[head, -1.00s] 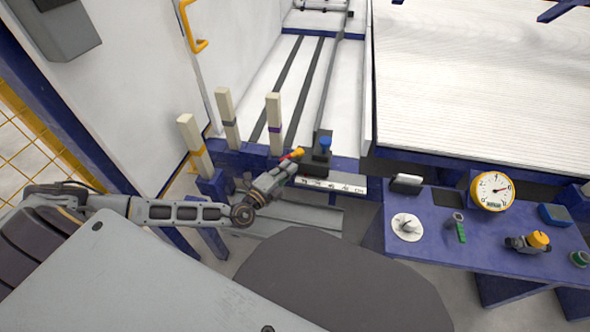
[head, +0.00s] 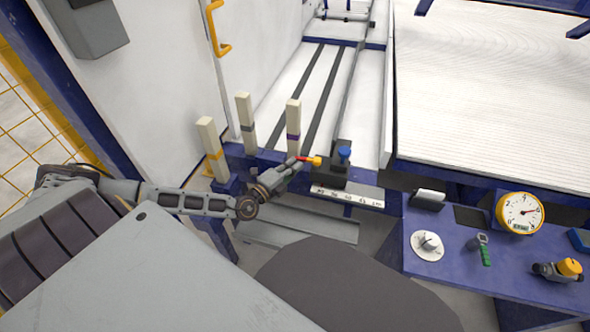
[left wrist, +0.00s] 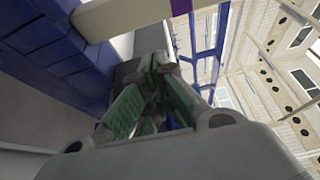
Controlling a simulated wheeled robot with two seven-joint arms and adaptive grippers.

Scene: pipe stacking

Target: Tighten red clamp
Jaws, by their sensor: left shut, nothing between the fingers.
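The red clamp (head: 306,159) shows in the head view as a short red lever with a yellow-orange knob at its right end. It sits at the left of a black block with a blue knob (head: 344,152), above a numbered white scale. My left gripper (head: 299,163) is shut and empty, with its tips close beside the red lever; I cannot tell whether they touch. In the left wrist view, my left gripper's green-padded fingers (left wrist: 153,75) are close together, and the red lever cannot be made out there. My right gripper is out of view.
Several cream posts with coloured bands (head: 246,125) stand just behind and left of my left gripper. A blue bench (head: 460,262) at the right holds a yellow gauge (head: 520,213) and a white dial (head: 428,245). A white-topped table lies behind it.

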